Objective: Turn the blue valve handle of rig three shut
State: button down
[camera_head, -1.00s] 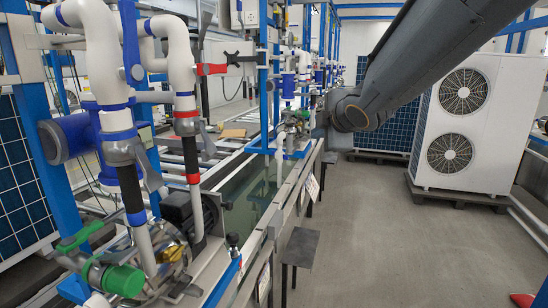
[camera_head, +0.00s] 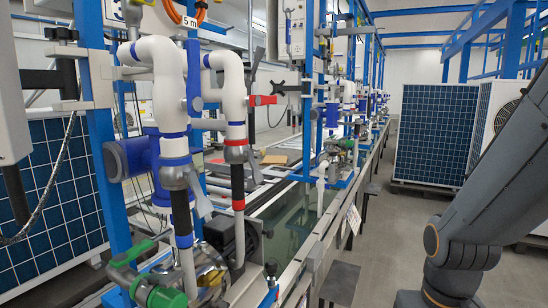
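In the head view, the nearest rig has white pipes (camera_head: 165,60) with blue bands. I cannot read a rig number, so I cannot tell whether this is rig three. My dark arm comes in from the right edge and bends at a joint low in the right half. My gripper is not in view, and no part of my visible arm touches the handles.
A green-handled valve (camera_head: 165,298) sits low on the near rig. Further rigs (camera_head: 345,150) line a long water trough (camera_head: 285,235). A solar panel (camera_head: 437,135) and a white fan unit (camera_head: 500,95) stand behind my arm. Grey floor (camera_head: 390,235) is clear between trough and arm.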

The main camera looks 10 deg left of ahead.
aim_at(193, 104)
jog(key=u, duration=2.95)
jog(key=k, duration=1.05)
jog(key=z, duration=1)
jog(key=i, duration=0.5)
jog(key=z, duration=0.05)
